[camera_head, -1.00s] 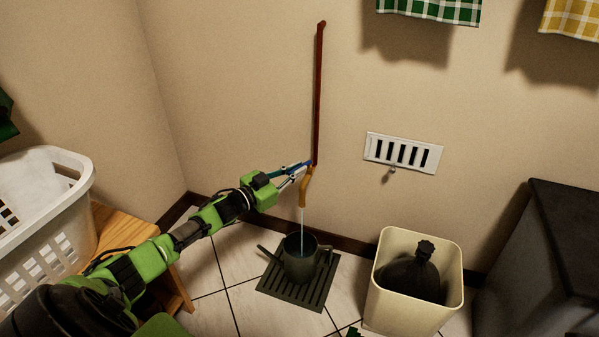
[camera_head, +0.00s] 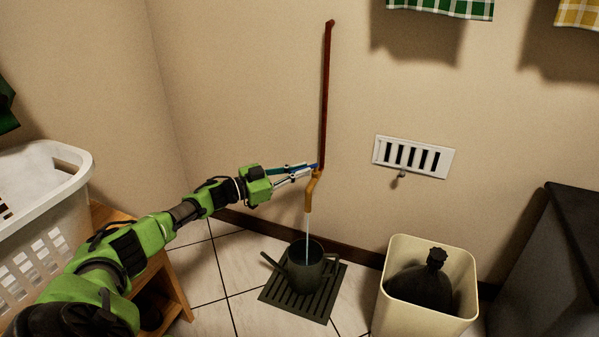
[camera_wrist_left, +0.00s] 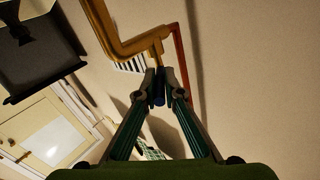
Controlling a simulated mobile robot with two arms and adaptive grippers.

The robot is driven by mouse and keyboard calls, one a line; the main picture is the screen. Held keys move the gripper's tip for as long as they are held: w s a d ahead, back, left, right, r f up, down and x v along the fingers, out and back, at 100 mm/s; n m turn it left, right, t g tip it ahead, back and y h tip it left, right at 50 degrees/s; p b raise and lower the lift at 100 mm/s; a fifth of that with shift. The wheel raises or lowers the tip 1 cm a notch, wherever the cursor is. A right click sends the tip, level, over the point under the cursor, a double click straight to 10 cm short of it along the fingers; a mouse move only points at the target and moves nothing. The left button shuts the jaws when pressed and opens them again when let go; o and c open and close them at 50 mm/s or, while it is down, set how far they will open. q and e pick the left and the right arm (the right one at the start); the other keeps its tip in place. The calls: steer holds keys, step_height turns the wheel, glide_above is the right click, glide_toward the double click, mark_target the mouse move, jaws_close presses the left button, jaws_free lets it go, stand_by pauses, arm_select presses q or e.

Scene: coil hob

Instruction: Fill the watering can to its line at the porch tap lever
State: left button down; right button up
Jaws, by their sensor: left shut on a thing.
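The dark watering can (camera_head: 305,268) stands upright on a slatted dark mat (camera_head: 326,302) on the floor, under the tap. The brass tap (camera_head: 310,190) hangs at the foot of a red-brown wall pipe (camera_head: 326,95), and a thin stream of water runs from its spout into the can. My left gripper (camera_head: 312,169) is shut on the blue tap lever (camera_head: 318,166). In the left wrist view the blue lever (camera_wrist_left: 158,98) shows between the fingertips, beside the brass tap (camera_wrist_left: 135,45). The can's fill line and water level cannot be made out. My right gripper is not in view.
A white laundry basket (camera_head: 70,205) sits on a wooden stand at the left. A dark cabinet (camera_head: 560,260) stands far right. A white vent (camera_head: 412,157) is on the wall.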

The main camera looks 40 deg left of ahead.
arm_select(q)
steer(key=c, duration=2.1)
jaws_free()
steer(key=shift+c, duration=0.2)
steer(key=v, duration=1.2)
steer(key=shift+d, duration=0.1)
